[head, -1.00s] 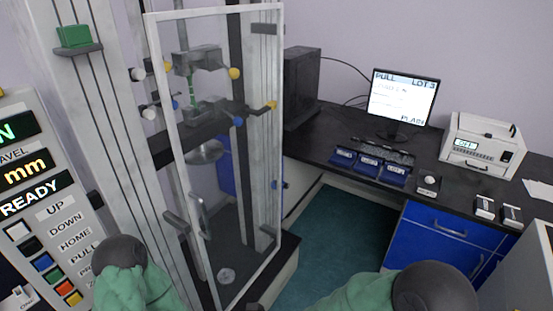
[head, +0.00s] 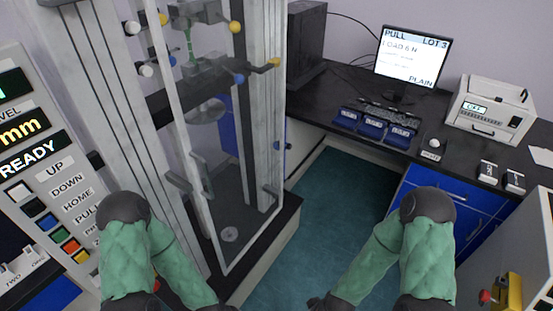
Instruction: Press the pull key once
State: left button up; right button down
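The control panel (head: 28,172) stands at the left edge, with a READY display (head: 33,159). Below it runs a slanting row of small coloured keys beside printed labels. The PULL label (head: 87,214) is the fourth one down. The green key (head: 58,235) appears to belong to it, between a bluish key and a red one. Nothing touches the keys. Both my arms are bent at the bottom of the view, with their forearms angled down and inward. Only dark wrist parts show at the bottom edge; my grippers' fingers are out of frame.
A glass-doored test frame (head: 225,240) stands right of the panel, with a green specimen (head: 189,45) between its clamps. The monitor (head: 412,57) reads PULL, LOT 3, LOAD 6 N, PLAIN. Blue trays (head: 372,130) and a printer-like unit (head: 490,108) sit on the black bench. The floor between is clear.

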aim_at(61, 235)
jog(key=k+j+u, duration=0.15)
jog(key=j+u, duration=0.3)
jog(key=j, duration=0.2)
jog(key=j+u, duration=0.45)
jog(key=j, duration=0.2)
